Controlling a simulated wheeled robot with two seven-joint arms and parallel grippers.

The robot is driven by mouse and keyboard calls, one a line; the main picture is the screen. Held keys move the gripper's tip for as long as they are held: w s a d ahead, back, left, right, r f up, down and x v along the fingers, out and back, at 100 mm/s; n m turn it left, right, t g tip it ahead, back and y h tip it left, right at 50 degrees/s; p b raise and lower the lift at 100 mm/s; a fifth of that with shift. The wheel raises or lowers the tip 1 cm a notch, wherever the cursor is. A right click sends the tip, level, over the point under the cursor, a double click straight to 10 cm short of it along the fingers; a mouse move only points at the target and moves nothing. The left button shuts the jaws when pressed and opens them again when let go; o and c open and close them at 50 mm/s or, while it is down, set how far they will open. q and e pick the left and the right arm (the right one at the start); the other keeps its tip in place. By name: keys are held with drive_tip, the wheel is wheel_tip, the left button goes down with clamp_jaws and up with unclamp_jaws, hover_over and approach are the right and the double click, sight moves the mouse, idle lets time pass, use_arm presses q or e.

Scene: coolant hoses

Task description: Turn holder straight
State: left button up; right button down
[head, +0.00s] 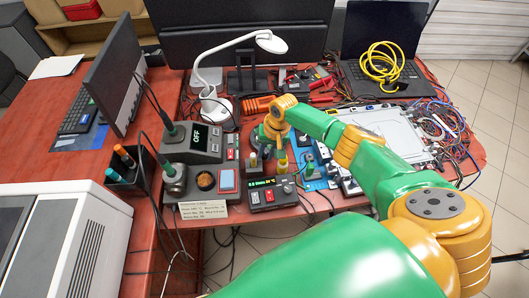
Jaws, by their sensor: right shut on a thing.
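My right arm reaches in from the lower right, and its wrist bends down over the middle of the bench. My right gripper (265,146) points down and is shut on the holder, a small grey piece mostly hidden by the fingers and wrist. I cannot tell how far the holder is turned. Small yellow and grey upright parts (281,163) stand right beside the fingers. A control box (275,193) with a lit green display stands just in front of them. My left gripper is not in view.
A blue mat (319,180) and a silver case (382,130) lie to the right. A laptop (382,50) with a coiled yellow cable is behind. A white lamp (209,92) stands behind left.

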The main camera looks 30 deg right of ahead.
idle(0.5)
drive_tip(key=c, duration=0.7)
unclamp_jaws()
drive_tip(key=shift+r, duration=0.1)
